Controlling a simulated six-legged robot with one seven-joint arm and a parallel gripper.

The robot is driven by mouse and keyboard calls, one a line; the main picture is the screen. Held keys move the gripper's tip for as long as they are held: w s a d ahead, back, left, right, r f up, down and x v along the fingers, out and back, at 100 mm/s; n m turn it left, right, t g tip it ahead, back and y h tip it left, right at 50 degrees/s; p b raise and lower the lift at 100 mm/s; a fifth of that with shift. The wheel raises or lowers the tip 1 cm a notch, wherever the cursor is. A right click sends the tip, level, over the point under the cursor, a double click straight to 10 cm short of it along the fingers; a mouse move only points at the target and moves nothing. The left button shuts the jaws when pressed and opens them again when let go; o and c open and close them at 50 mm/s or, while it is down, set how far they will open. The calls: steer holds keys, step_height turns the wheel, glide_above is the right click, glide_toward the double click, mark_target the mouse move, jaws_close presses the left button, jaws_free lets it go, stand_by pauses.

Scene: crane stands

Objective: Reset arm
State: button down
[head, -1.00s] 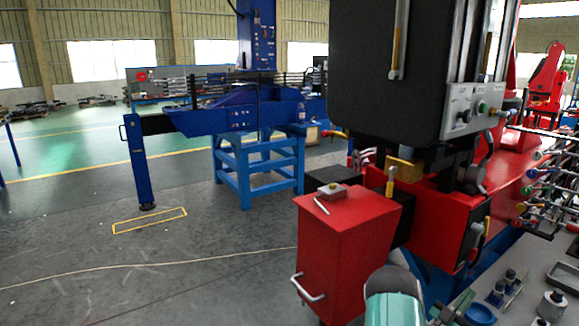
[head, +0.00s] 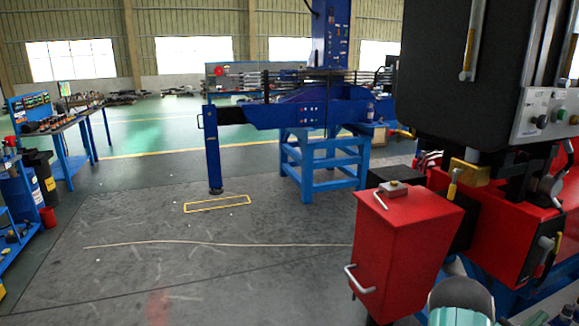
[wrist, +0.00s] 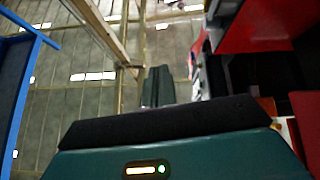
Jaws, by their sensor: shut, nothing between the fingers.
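My gripper (wrist: 157,84) shows in the wrist view, its dark green fingers together with nothing between them. The wrist body with a lit green and yellow indicator fills the bottom of that view. Behind the fingers are the hall's wall and ceiling beams, with a red machine part at the upper right. In the head view only a teal and grey part of my arm shows at the bottom right, in front of the red box (head: 405,240); the fingers are not visible there.
A red crane unit with a black cabinet (head: 470,70) stands close on the right. A blue crane stand (head: 323,165) with an outrigger leg (head: 213,150) is further back. Workbenches (head: 60,125) and bins stand at the left. The grey floor (head: 190,275) between is clear.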

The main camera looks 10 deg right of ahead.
steer(key=w+a+r+n+t+y, duration=0.1)
steer(key=w+a+r+t+y, duration=0.2)
steer(key=w+a+r+y, duration=0.3)
steer(key=w+a+r+n+t+y, duration=0.1)
steer(key=w+a+r+t+y, duration=0.25)
steer(key=w, duration=0.55)
steer(key=w+a+r+n+t+y, duration=0.15)
steer(key=a+r+y, duration=0.25)
steer(key=a, duration=0.6)
steer(key=w+a+r+n+t+y, duration=0.1)
steer(key=w+a+r+n+y, duration=0.2)
steer(key=a, duration=0.8)
steer(key=s+a+r+n+g+y, duration=0.1)
steer(key=s+a+n+y, duration=0.25)
steer(key=s+a, duration=0.4)
steer(key=s+a+r+n+g+y, duration=0.15)
steer(key=s+a+y, duration=0.25)
steer(key=a, duration=0.7)
steer(key=s+a+f+n+g, duration=0.1)
steer(key=s+a, duration=0.3)
steer(key=s, duration=0.4)
steer(key=s+a+f+n+g+y, duration=0.1)
steer(key=s+a+n+g, duration=0.1)
steer(key=s, duration=0.6)
steer(key=shift+s+a+n, duration=0.4)
steer(key=shift+a+n, duration=0.15)
steer(key=shift+a, duration=0.65)
